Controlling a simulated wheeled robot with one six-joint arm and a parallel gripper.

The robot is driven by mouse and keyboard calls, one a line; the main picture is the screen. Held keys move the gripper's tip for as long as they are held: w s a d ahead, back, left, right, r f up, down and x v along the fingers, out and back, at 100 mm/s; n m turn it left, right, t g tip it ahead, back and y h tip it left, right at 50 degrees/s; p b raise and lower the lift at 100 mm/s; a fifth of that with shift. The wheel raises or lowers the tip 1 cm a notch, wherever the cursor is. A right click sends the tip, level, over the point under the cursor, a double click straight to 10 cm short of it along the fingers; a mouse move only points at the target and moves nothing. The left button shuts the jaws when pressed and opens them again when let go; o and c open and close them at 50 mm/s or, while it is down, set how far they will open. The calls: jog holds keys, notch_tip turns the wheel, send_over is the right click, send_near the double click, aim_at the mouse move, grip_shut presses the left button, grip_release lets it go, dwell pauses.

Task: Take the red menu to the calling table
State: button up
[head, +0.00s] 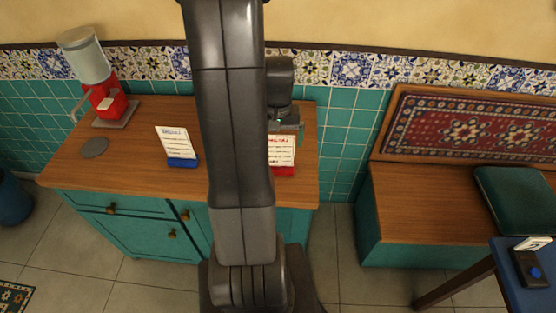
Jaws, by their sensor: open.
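The red menu (283,170) is a white card with red heading in a red base. It stands upright near the right end of the wooden counter, its left part hidden by my arm. My gripper (285,127) is at the top of this card, partly hidden by my arm; its jaws are open. I cannot tell whether they touch the card. A table with a blue top (545,294) is at the lower right, cut by the frame. It bears a dark box with a blue button (531,268) and a small white card (533,244).
A menu with a blue base (182,162) stands on the counter (130,157), left of my arm. A red dispenser (108,102) and a grey disc (94,148) are further left. A bench (420,205) with a green cushion (515,200) stands right. Tiled floor between is clear.

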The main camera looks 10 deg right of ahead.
aim_at(278, 154)
jog(key=shift+f, duration=1.25)
jog(key=c, duration=1.1)
jog(key=shift+r, duration=0.1)
jog(key=shift+c, duration=0.2)
